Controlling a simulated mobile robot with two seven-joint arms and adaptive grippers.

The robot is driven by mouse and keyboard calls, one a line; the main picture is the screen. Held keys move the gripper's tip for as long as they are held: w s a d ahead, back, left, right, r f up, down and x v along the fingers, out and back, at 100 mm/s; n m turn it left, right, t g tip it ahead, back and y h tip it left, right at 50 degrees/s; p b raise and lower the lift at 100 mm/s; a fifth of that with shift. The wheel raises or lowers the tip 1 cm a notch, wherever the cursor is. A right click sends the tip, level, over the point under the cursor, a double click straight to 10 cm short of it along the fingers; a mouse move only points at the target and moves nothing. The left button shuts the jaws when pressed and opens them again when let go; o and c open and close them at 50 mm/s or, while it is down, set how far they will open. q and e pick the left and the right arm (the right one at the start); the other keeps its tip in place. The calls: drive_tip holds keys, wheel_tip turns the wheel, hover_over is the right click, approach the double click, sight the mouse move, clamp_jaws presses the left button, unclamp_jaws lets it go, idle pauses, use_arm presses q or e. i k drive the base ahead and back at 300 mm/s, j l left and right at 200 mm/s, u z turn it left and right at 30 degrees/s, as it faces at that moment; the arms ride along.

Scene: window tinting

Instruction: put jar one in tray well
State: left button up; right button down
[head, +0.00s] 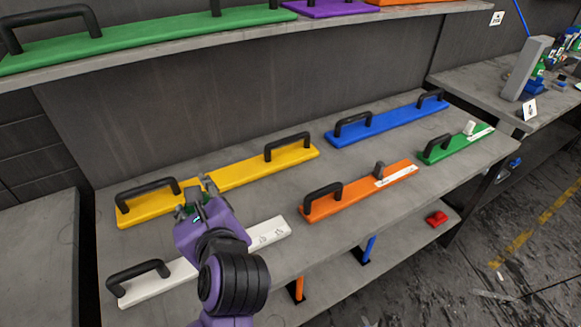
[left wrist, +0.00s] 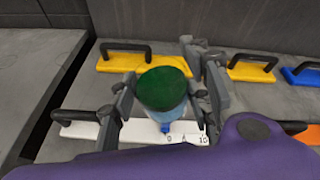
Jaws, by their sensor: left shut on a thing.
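A jar with a dark green lid (left wrist: 163,88) and a clear bluish body (left wrist: 166,112) is between the fingers of my left gripper (left wrist: 165,98) in the left wrist view. The gripper is shut on it. In the head view my left gripper (head: 193,195) is over the shelf, between the yellow board and the white board; the jar is mostly hidden there by the gripper. A long white tray-like board (head: 188,264) with a black handle lies below; it also shows in the left wrist view (left wrist: 85,130). Dark marks show on its right part. My right gripper is not in view.
A yellow board (head: 233,173) with black handles lies behind the gripper. Orange (head: 350,196), blue (head: 385,121) and green (head: 460,144) boards lie to the right; a white cylinder (head: 469,128) stands on the green one. Bare grey shelf lies between them.

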sight(529, 87)
drive_tip(key=i+l, duration=0.1)
drive_tip(key=l, duration=0.3)
drive_tip(key=i+l+z, duration=0.1)
drive_tip(key=l, duration=0.3)
drive_tip(key=i+l, duration=0.1)
drive_tip(key=l, duration=0.35)
drive_tip(key=i+l+z, duration=0.1)
drive_tip(key=l, duration=0.3)
